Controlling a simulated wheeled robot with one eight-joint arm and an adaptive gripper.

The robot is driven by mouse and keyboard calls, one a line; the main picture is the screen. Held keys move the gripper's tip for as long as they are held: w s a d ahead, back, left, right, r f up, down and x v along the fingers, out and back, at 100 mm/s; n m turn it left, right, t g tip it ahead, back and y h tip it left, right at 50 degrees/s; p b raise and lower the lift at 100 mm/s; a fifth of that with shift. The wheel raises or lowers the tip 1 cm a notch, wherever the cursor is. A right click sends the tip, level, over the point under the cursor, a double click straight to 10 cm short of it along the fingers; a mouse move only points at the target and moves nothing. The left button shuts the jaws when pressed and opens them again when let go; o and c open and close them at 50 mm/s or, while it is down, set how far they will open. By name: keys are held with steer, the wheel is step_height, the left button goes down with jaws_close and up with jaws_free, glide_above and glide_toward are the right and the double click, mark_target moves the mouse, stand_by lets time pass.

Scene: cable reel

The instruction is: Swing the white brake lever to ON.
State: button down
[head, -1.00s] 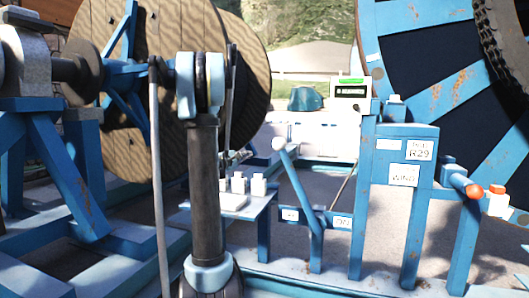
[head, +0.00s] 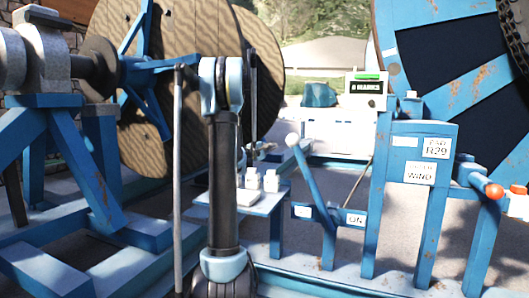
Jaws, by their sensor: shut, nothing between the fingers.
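The brake lever is a blue arm (head: 313,184) with a white knob (head: 292,139) at its upper end. In the head view it leans up and to the left from its pivot on a blue crossbar (head: 329,218). A white ON label (head: 355,218) is on the crossbar to the right of the lever. Another white label (head: 303,212) is to the left, its text too small to read. The lever leans towards this left label, away from ON. My arm stands upright left of the lever, apart from it in the picture. I cannot make out my gripper.
A small table (head: 245,204) with white blocks stands left of the lever. A blue post with a WIND label (head: 419,173) stands right of it. A large wooden reel (head: 160,100) is behind on the left. A blue wheel (head: 430,40) is at upper right.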

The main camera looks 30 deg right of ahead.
steer(key=shift+s+d+r, duration=0.15)
steer(key=shift+s+d, duration=0.1)
steer(key=shift+d, duration=0.4)
steer(key=shift+s+d+r, duration=0.15)
steer(key=shift+s+d, duration=0.05)
steer(key=shift+d, duration=0.45)
steer(key=shift+s+d+r, duration=0.15)
steer(key=shift+s+d, duration=0.1)
steer(key=shift+d, duration=0.4)
